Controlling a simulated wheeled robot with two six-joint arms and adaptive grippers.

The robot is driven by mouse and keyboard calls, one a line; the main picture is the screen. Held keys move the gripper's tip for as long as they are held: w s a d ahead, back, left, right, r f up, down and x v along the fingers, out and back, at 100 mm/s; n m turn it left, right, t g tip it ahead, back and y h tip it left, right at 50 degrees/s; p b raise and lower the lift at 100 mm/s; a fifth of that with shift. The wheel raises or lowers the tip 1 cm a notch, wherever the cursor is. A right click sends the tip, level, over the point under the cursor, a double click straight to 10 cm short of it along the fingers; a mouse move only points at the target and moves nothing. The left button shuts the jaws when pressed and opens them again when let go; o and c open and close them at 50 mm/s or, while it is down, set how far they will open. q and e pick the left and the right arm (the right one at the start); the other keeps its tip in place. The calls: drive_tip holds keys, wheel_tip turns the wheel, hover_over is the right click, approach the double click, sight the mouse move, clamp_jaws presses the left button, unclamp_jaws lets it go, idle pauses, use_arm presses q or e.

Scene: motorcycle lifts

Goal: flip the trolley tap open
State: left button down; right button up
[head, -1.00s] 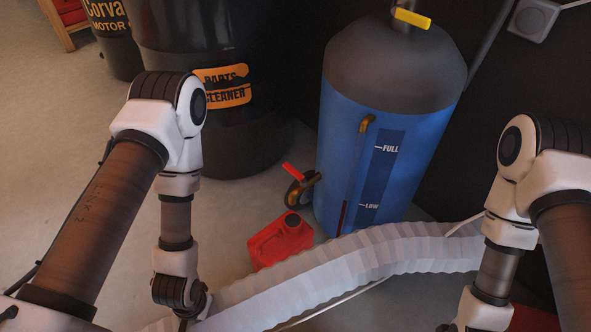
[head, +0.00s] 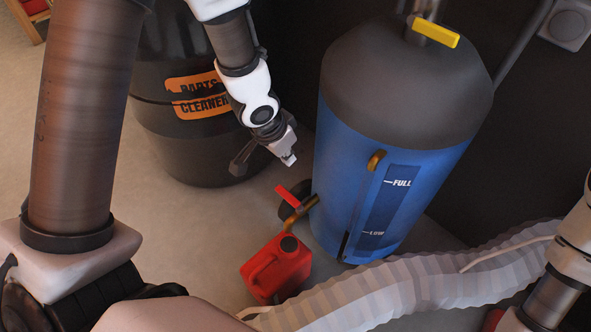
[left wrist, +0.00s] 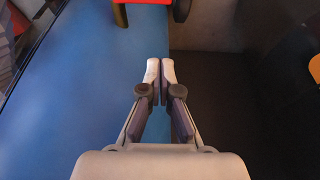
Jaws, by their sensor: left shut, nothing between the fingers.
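The tap has a red lever (head: 292,197) and a brass spout (head: 303,212). It sits low at the left side of the blue tank (head: 345,165), with the lever slanting up to the left. My left gripper (head: 289,159) is shut and empty, a short way above the lever and apart from it, beside the tank. In the left wrist view the closed fingertips (left wrist: 160,70) are over the blue tank's edge, with red parts at the top border. I cannot tell whether the lever is among them. My right gripper is out of view.
A red can (head: 276,268) stands on the floor below the spout. A black parts cleaner drum (head: 190,145) stands behind my left arm. A ribbed pale hose (head: 400,290) crosses the front. A yellow handle (head: 435,31) tops the tank.

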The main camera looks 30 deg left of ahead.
sight(290, 200)
use_arm(q)
drive_tip(key=shift+w+r, duration=0.15)
wheel_tip(290, 200, down, 9)
drive_tip(key=b, duration=1)
drive_tip(key=shift+s+a+f+b, duration=0.2)
drive_tip(key=shift+s+b, duration=0.1)
drive_tip(key=shift+s, duration=0.1)
